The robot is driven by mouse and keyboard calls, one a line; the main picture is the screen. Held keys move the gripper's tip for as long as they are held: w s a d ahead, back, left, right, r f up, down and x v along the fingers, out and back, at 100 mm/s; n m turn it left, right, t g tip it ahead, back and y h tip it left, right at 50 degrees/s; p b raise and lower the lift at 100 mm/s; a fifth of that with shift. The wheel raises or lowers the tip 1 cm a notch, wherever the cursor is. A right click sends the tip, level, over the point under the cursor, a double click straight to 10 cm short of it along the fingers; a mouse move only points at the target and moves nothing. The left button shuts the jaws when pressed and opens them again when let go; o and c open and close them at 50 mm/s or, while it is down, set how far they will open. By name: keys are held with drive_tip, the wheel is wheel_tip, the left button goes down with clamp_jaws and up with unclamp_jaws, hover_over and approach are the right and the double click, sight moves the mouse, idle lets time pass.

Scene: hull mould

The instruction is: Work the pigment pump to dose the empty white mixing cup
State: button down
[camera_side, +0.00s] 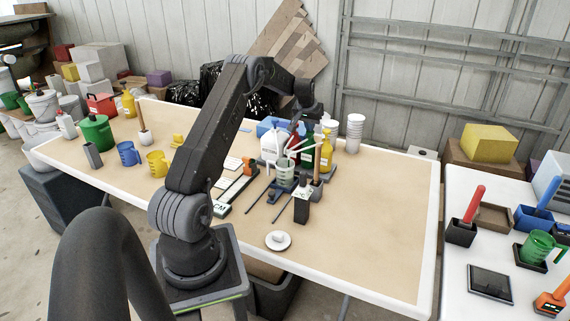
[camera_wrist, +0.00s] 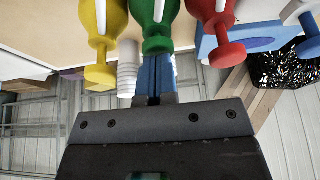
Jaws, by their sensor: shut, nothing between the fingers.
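Several pump bottles stand in a row: a yellow pump (camera_wrist: 100,40), a green pump (camera_wrist: 157,25), a red pump (camera_wrist: 222,30) and a white one (camera_wrist: 305,25) show upside down in the wrist view. In the side view the yellow bottle (camera_side: 326,156) and green bottle (camera_side: 308,160) stand near the table's middle. My gripper (camera_wrist: 156,62) has its blue fingers together, empty, with the tips close to the green pump's head; I cannot tell if they touch. A stack of white cups (camera_side: 355,130) stands behind the bottles. I cannot pick out a single empty white mixing cup.
A clear greenish cup (camera_side: 286,171) with sticks stands before the bottles. A white dish (camera_side: 278,241) lies near the front edge. The table's right part is bare (camera_side: 390,215). A white side table (camera_side: 458,262) stands at right.

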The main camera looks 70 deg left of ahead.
drive_tip(key=shift+f, duration=0.35)
drive_tip(key=shift+r, duration=2.05)
drive_tip(key=shift+f, duration=0.1)
drive_tip(key=shift+f, duration=1.95)
drive_tip(key=shift+r, duration=2.05)
drive_tip(key=shift+r, duration=0.1)
